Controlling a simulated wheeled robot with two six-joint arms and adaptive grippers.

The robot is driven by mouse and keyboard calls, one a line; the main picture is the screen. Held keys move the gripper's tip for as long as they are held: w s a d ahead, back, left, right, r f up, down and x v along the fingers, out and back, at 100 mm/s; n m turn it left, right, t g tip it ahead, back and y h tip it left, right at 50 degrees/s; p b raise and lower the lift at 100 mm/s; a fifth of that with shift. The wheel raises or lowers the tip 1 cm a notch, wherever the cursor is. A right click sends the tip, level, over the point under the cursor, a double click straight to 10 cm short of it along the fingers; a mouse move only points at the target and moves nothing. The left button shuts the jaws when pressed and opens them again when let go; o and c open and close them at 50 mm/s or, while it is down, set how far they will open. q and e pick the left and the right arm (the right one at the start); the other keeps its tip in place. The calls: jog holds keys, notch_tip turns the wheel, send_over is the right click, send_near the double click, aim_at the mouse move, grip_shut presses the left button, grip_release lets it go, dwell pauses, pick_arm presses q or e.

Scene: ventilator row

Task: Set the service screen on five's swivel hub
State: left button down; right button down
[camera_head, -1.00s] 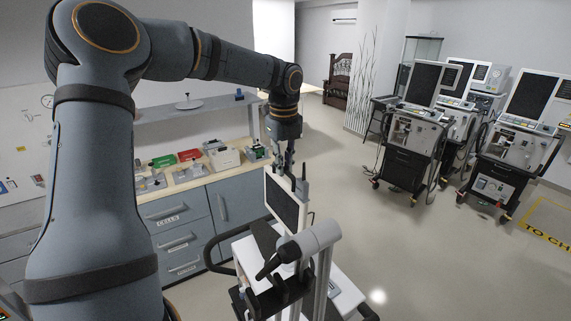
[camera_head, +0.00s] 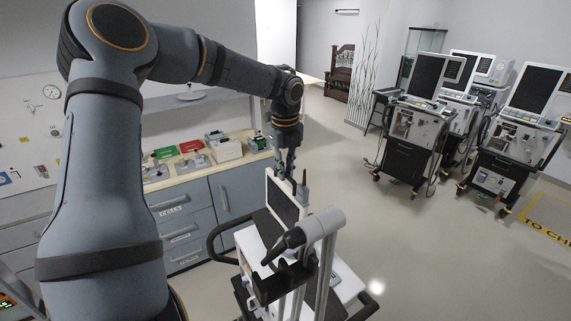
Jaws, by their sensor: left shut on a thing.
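The service screen (camera_head: 281,203), a dark panel with a white frame, stands nearly upright above a white-topped cart (camera_head: 350,284) at the lower centre. My left gripper (camera_head: 290,172) reaches down from above and is shut on the screen's top edge. The swivel hub cannot be made out; the screen's lower edge and the cart top below it are partly hidden by a grey-and-black arm-like part in front. I cannot tell whether the screen touches the cart. My right gripper is not clearly in view.
A counter with drawers (camera_head: 185,232) holds red and green trays (camera_head: 190,146) and small devices at left. Several ventilators on wheeled carts (camera_head: 412,130) stand at the right. Open floor (camera_head: 430,240) lies between them and the cart. Yellow floor marking (camera_head: 545,222) is at far right.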

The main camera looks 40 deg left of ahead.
pick_arm(q)
jog(key=shift+w+f, duration=0.2)
jog(key=shift+f, duration=0.1)
jog(key=shift+s, duration=0.1)
jog(key=shift+s+d+f+t, duration=0.1)
jog(key=shift+s+f+t, duration=0.1)
jog(key=shift+t, duration=0.1)
jog(key=shift+f, duration=1.1)
dwell(1.3)
dwell(0.6)
